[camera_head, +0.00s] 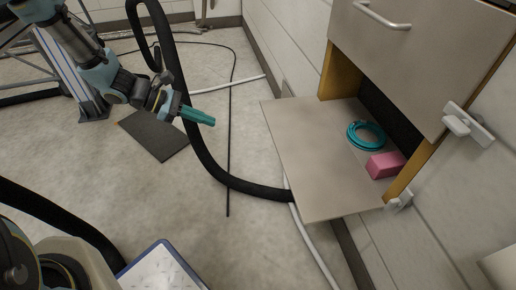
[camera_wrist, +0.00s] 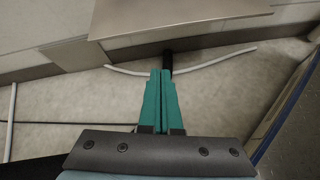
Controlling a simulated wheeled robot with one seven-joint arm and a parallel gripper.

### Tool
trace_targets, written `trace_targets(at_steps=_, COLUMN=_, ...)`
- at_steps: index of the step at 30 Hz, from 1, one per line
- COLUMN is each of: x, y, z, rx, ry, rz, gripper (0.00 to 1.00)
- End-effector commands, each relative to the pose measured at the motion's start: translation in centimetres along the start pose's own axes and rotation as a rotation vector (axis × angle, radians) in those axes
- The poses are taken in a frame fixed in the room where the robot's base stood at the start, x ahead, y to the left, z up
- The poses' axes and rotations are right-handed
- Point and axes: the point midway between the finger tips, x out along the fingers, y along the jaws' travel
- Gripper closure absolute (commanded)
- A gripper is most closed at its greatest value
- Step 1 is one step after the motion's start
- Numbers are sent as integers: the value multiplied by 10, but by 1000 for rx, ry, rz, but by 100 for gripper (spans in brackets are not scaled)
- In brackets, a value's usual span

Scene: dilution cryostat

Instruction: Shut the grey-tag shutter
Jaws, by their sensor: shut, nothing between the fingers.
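A flat grey panel (camera_head: 318,158) stands out, lowered and open, from the bottom of a wall cabinet; it looks like the shutter. I cannot make out a grey tag on it. A teal coil (camera_head: 366,136) and a pink block (camera_head: 385,165) lie at its inner end, by the dark opening. My gripper (camera_head: 208,117) is shut and empty, to the left of the panel and apart from it. In the wrist view my teal fingers (camera_wrist: 161,92) are together over the floor, and a grey panel edge (camera_wrist: 180,20) shows beyond them.
The closed upper front (camera_head: 400,60) has a bar handle (camera_head: 382,15). White fittings (camera_head: 468,125) sit on the cabinet's right side. A thick black hose (camera_head: 215,170) runs between my gripper and the panel. A dark mat (camera_head: 155,134) lies on the floor.

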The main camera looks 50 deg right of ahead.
Motion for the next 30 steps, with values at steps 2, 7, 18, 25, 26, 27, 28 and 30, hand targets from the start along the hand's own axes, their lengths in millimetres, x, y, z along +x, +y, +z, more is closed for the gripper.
trace_targets(at_steps=2, x=50, y=4, z=-27, rx=-67, ry=-69, rz=24, gripper=100)
trace_targets(at_steps=7, x=104, y=17, z=-43, rx=-180, ry=-172, rz=74, gripper=100)
trace_targets(at_steps=18, x=143, y=26, z=-43, rx=-232, ry=-218, rz=98, gripper=100)
trace_targets(at_steps=25, x=189, y=31, z=-35, rx=-229, ry=-217, rz=95, gripper=100)
trace_targets(at_steps=26, x=195, y=32, z=-34, rx=-229, ry=-217, rz=96, gripper=100)
trace_targets(at_steps=27, x=203, y=32, z=-32, rx=-229, ry=-217, rz=95, gripper=100)
trace_targets(at_steps=28, x=209, y=33, z=-31, rx=-229, ry=-217, rz=95, gripper=100)
trace_targets(at_steps=30, x=223, y=35, z=-28, rx=-228, ry=-217, rz=96, gripper=100)
